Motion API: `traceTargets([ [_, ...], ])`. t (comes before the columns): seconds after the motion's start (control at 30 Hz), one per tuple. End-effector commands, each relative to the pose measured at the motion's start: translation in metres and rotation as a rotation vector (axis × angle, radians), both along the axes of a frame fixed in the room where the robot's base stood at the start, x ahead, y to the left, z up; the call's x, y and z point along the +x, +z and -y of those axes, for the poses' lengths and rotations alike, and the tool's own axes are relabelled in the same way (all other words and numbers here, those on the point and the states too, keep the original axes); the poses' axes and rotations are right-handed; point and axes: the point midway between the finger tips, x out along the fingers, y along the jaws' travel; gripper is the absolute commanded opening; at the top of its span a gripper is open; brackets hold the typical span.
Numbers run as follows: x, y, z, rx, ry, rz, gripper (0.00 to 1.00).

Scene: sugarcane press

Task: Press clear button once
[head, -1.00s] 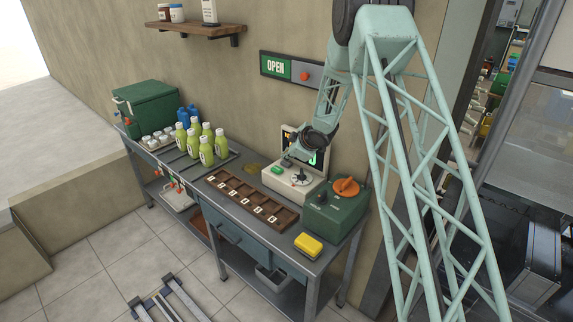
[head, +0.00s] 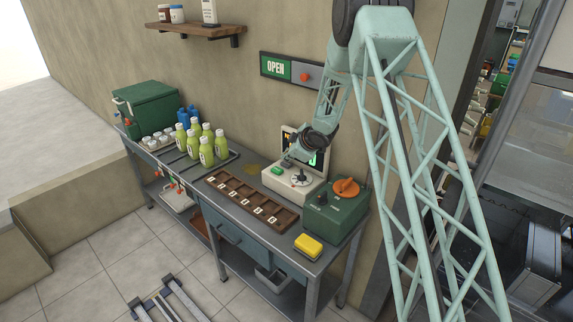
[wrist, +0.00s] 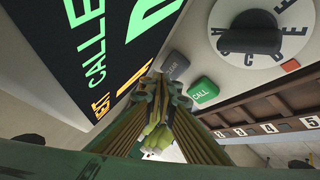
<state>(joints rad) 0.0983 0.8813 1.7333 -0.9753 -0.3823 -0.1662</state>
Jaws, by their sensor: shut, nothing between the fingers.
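The clear button (wrist: 176,66) is a grey square key on the pale console panel in the wrist view. The green CALL button (wrist: 203,90) is just right of the clear button. In the head view my gripper (head: 288,161) is over the white console (head: 297,190), in front of its dark screen, and the arm hides part of it.
A lettered dial (wrist: 250,30) and a small red key (wrist: 290,65) are on the same panel. A wooden tray (head: 252,203) stands in front, bottles (head: 206,152) to the left, and a green box with an orange knob (head: 335,215) to the right.

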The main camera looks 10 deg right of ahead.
Motion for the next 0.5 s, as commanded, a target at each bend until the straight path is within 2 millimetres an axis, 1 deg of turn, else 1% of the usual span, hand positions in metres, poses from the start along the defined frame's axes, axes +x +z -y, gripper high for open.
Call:
traceTargets([
  [0.27, -0.0001, -0.0005, -0.0001, 0.0, 0.0, 0.0, 0.0],
  [0.5, 0.0, -0.0056, -0.0001, 0.0, 0.0, 0.0, 0.0],
])
